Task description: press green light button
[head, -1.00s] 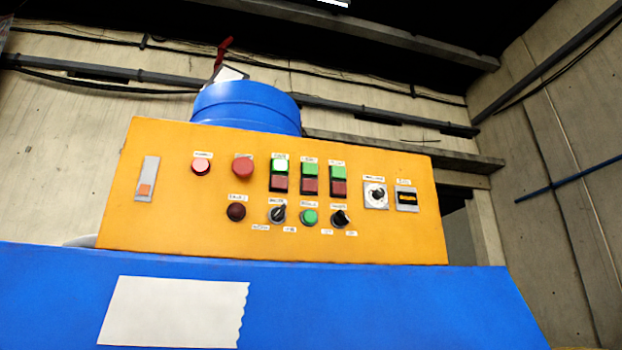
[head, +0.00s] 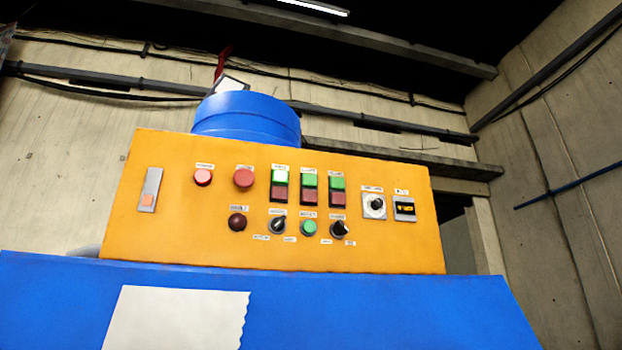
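The orange control panel (head: 180,235) stands on the blue machine body in the middle of the head view. A round green button (head: 309,228) sits in the lower row between two black rotary switches (head: 278,226) (head: 339,229). The small labels are too blurred to read. Neither of my grippers is in view.
A white sheet (head: 175,318) is on the blue body (head: 400,310). Nothing blocks the panel front.

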